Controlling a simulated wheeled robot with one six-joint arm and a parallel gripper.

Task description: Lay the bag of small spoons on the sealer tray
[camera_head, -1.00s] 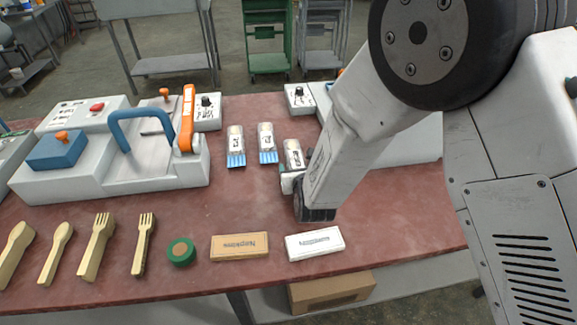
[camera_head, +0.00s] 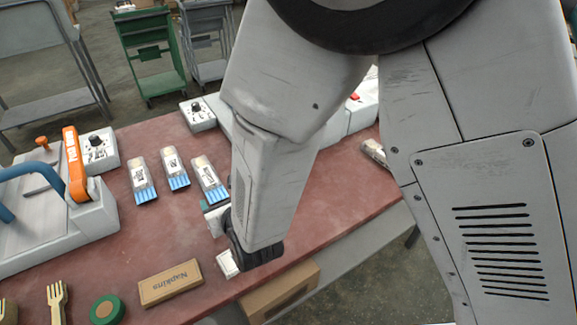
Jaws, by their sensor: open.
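Three clear bags with blue ends lie side by side on the red table: a left bag (camera_head: 143,180), a middle bag (camera_head: 174,168) and a right bag (camera_head: 209,180). Their contents are too small to tell, so I cannot say which holds small spoons. The sealer (camera_head: 85,225), with a blue handle and an orange lever, stands at the left, partly out of view. Its grey tray (camera_head: 40,205) looks bare where it shows. My gripper (camera_head: 217,216) is open, low over the table just below the right bag's blue end. My arm hides much of it.
A napkin box (camera_head: 170,283), a green roll (camera_head: 107,310) and wooden forks (camera_head: 57,302) lie along the front edge. A white box (camera_head: 228,264) is half hidden by my arm. A dial box (camera_head: 197,114) stands behind the bags. Table between sealer and bags is clear.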

